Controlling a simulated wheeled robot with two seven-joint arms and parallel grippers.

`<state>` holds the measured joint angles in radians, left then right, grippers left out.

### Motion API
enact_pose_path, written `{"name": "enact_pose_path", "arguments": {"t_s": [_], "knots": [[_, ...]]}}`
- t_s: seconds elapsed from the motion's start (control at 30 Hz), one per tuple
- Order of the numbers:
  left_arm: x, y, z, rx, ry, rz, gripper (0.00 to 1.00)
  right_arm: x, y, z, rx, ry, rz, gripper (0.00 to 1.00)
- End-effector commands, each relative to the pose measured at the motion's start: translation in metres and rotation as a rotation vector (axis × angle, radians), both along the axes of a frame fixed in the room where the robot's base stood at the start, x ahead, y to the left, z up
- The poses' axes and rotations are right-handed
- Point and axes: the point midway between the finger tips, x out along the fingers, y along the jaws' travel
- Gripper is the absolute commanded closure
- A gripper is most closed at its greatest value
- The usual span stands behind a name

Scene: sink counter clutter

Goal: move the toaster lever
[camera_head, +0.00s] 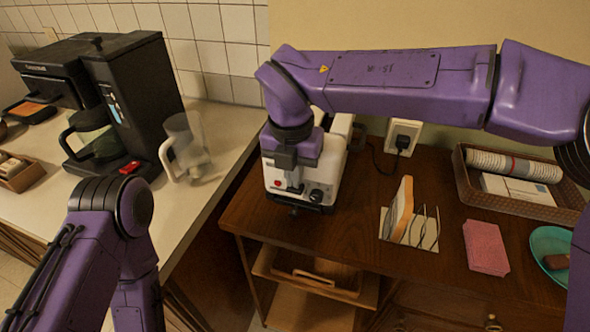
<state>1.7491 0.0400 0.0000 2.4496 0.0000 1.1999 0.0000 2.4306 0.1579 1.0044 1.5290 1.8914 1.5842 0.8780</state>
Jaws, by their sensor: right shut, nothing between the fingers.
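The white toaster (333,163) stands on the brown wooden counter near its left end. Its front carries a dark knob (316,195) and a small red spot. My right gripper (294,186) points down right at the toaster's front, to the left of the knob. It is shut with nothing held. The toaster's lever cannot be made out; the gripper and wrist cover that part of the front. Whether the fingertips touch the toaster cannot be told. My left arm shows at the lower left, but its gripper is out of the frame.
A rack (423,229) with a bread slice, a pink sponge-like block (485,246), a teal plate (550,250) and a brown tray (467,185) stand to the right. A coffee maker (135,95) and a clear pitcher (184,145) stand on the left counter. A power cord runs behind the toaster.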

Motion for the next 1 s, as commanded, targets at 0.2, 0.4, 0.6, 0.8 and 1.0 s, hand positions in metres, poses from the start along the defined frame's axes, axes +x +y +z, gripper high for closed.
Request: {"name": "enact_pose_path", "arguments": {"t_s": [0.2,0.4,0.6,0.8,1.0], "knots": [[0.000,0.000,-0.001,0.000,0.000,0.000,0.55,-0.009,0.003,0.004,0.001,-0.002,0.001,1.00],[0.000,0.000,-0.005,0.001,-0.001,0.000,0.55,-0.029,0.010,0.012,0.001,-0.001,0.001,1.00],[0.000,0.000,-0.004,0.000,0.000,0.000,0.55,-0.029,0.010,0.013,0.001,0.000,0.000,1.00],[0.000,0.000,-0.006,0.000,0.000,0.000,0.55,-0.030,0.011,0.034,0.002,-0.004,-0.002,1.00],[0.000,0.000,-0.006,0.001,-0.001,0.000,0.55,-0.035,0.012,0.079,0.002,-0.005,-0.001,1.00]]}}
